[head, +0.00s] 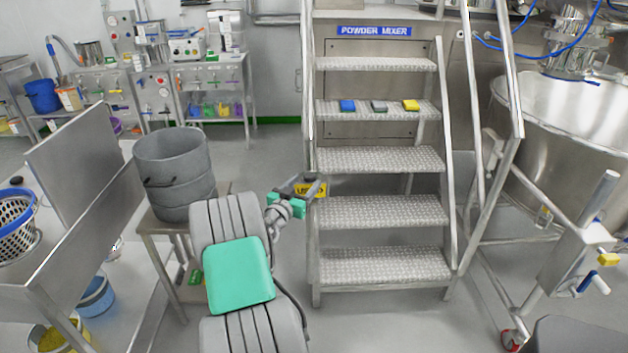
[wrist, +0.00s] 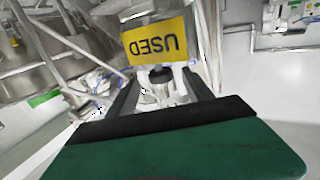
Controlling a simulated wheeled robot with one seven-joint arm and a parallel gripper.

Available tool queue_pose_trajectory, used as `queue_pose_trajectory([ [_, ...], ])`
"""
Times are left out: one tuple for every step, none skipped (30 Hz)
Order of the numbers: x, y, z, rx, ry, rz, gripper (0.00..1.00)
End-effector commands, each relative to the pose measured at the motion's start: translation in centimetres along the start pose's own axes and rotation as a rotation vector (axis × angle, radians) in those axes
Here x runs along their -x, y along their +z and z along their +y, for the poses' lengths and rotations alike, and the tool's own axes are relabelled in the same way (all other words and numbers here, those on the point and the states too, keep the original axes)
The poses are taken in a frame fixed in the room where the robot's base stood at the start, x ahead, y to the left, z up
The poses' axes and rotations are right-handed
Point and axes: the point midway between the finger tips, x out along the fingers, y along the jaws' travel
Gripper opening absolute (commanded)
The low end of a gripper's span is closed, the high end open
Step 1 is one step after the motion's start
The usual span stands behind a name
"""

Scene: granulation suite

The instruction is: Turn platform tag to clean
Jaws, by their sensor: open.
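The platform tag (head: 317,190) is a small yellow plate at the left rail of the steel steps, partly covered by my gripper in the head view. In the wrist view the tag (wrist: 155,42) shows its yellow face with the word USED, upside down in that picture. My gripper (head: 301,184) is open at the tag. In the wrist view its dark fingers (wrist: 168,82) reach toward the tag's edge, one on each side of a pale fitting. I cannot tell whether a finger touches the tag. The tag's other face is hidden.
The steps (head: 382,160) carry blue, grey and yellow blocks on one tread, under a POWDER MIXER sign (head: 374,31). A grey drum (head: 175,175) stands on a steel stand left of my arm. A large steel vessel (head: 570,125) is at right. Floor behind my arm is clear.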

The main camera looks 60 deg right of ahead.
Motion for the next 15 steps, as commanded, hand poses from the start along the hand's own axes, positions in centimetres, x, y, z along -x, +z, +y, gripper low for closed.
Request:
queue_pose_trajectory([
  [-0.7, -0.3, 0.2, -0.001, 0.004, 0.003, 0.59],
  [-1.1, -0.3, 0.1, -0.001, 0.004, 0.002, 0.59],
  [-1.9, -0.3, 0.2, -0.002, 0.004, 0.001, 0.59],
  [-2.5, -0.3, 0.2, -0.001, 0.005, 0.001, 0.59],
  [-3.1, -0.3, 0.2, -0.002, 0.004, 0.000, 0.59],
  [-3.9, -0.2, 0.2, -0.001, 0.004, 0.000, 0.59],
  [-4.5, -0.3, 0.2, -0.002, 0.004, 0.000, 0.59],
  [-5.0, -0.2, 0.2, 0.000, 0.004, 0.000, 0.59],
  [-5.7, -0.3, 0.1, -0.002, 0.003, 0.000, 0.59],
  [-6.1, -0.2, 0.1, 0.000, 0.003, -0.001, 0.59],
  [-6.5, -0.2, 0.1, -0.002, 0.002, -0.001, 0.59],
  [-6.8, -0.2, 0.1, 0.000, 0.002, -0.001, 0.59],
  [-7.0, -0.2, 0.0, 0.001, 0.001, -0.001, 0.59],
  [-7.2, -0.2, 0.0, 0.000, 0.001, -0.001, 0.59],
  [-7.3, -0.3, 0.0, 0.000, 0.000, -0.001, 0.59],
])
